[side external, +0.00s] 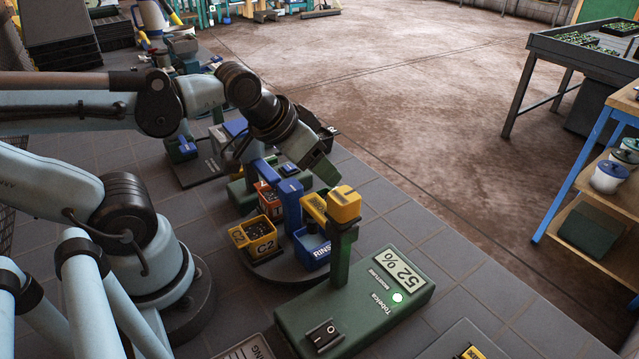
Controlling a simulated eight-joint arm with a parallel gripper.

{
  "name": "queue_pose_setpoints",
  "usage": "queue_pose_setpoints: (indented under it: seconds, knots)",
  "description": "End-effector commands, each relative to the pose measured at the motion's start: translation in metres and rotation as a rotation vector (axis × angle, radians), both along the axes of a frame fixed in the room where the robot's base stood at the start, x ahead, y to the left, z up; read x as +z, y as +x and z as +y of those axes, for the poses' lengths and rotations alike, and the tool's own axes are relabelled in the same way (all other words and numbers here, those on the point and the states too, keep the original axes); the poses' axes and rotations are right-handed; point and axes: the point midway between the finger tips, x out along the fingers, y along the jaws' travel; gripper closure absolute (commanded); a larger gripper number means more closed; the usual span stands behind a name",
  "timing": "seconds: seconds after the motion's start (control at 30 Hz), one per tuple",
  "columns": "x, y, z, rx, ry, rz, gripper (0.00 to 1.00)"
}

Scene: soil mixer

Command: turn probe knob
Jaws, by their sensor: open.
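A yellow knob with a dark mark on top (344,205) sits on a green upright post (340,262).
Left of the meter, a round dark stand holds a yellow C2 bin (256,238), a blue RINSE bin (312,249) and other bins around a blue post (289,203). A shelf unit (590,195) stands at the right. The floor (420,110) beyond the tiled worktop is clear.

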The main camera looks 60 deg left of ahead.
Motion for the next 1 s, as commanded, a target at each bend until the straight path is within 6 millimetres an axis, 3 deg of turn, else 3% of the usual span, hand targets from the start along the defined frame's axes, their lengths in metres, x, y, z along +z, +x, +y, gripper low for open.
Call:
queue_pose_setpoints:
  seconds: [0.13, 0.27, 0.4, 0.6, 0.77, 1.0]
  knots:
    - [0.027, 0.005, -0.023, -0.021, -0.033, 0.084, 0.38]
    - [0.072, 0.003, -0.063, -0.038, -0.067, 0.244, 0.38]
    - [0.123, -0.014, -0.103, -0.035, -0.061, 0.421, 0.38]
    - [0.171, -0.042, -0.132, -0.012, -0.013, 0.579, 0.38]
    - [0.18, -0.05, -0.137, -0.001, 0.005, 0.615, 0.38]
    - [0.155, -0.05, -0.137, 0.0, 0.003, 0.615, 0.38]
